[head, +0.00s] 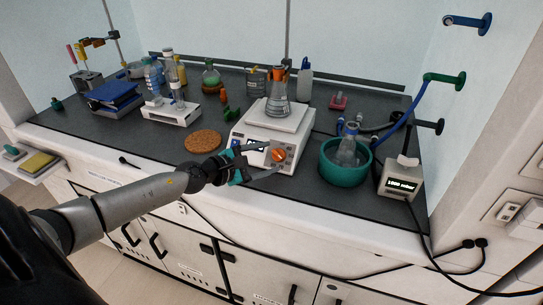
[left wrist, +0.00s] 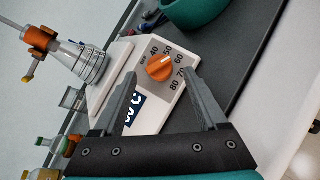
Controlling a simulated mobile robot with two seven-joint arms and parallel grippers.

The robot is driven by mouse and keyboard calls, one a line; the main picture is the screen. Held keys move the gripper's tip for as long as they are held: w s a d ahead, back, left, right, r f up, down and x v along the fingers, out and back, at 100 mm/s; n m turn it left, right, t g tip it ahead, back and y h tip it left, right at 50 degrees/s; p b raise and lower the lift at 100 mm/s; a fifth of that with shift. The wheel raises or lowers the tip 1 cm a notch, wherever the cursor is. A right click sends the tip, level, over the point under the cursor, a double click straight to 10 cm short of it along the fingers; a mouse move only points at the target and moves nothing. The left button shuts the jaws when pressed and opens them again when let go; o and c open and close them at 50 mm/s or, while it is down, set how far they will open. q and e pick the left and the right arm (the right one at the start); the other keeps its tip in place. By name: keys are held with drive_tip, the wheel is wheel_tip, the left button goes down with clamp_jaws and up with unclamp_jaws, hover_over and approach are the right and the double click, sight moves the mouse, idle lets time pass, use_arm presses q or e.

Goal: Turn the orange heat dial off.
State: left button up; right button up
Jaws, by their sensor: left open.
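The orange heat dial (head: 278,155) is on the front panel of the white hotplate (head: 252,133). In the left wrist view the dial (left wrist: 160,67) has a pale pointer mark and is ringed by numbers from 40 to 80; the mark points near 50 to 60. My left gripper (head: 268,160) is open, its two fingers spread either side of the dial's line. In the left wrist view the fingertips (left wrist: 160,80) stop just short of the dial, and no contact shows. My right gripper is not in view.
A clamped flask (head: 278,100) stands on the hotplate. A teal bowl with a flask (head: 345,173) and a display box (head: 400,180) stand to the right. A cork mat (head: 203,141) lies to the left. The bench's front edge runs below my gripper.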

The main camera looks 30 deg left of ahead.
use_arm(q)
drive_tip(key=shift+x, duration=1.15)
drive_tip(key=shift+f, duration=0.1)
clamp_jaws()
